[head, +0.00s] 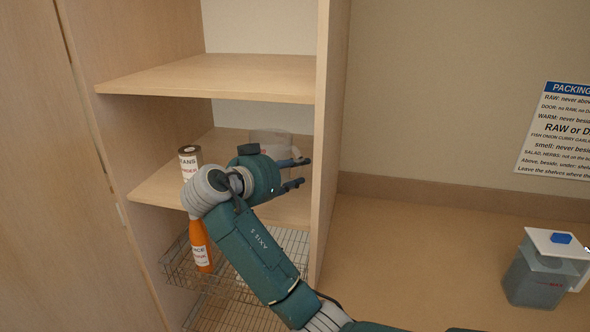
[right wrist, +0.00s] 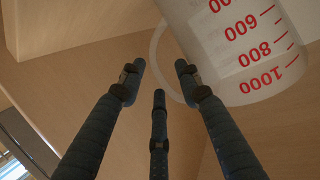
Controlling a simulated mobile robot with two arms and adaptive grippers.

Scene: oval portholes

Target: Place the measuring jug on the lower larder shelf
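The measuring jug (head: 270,139) is clear, and it is on the lower larder shelf (head: 158,188), toward the back right, partly hidden by my right gripper. In the right wrist view the jug (right wrist: 240,45) fills the upper right, with red marks and a pale loop handle. My right gripper (head: 304,173) is over the shelf in front of the jug, its fingers pointing right. In the right wrist view its fingers (right wrist: 160,75) are spread and empty, with the handle just beyond them. I cannot tell whether any finger touches it. My left gripper is not in view.
A labelled can (head: 188,157) stands at the shelf's left. An orange bottle (head: 201,250) is in the wire basket (head: 178,268) below. The upper shelf (head: 215,78) is empty. The larder's right side panel (head: 330,130) is close to my fingertips. A grey container (head: 535,280) stands on the counter at right.

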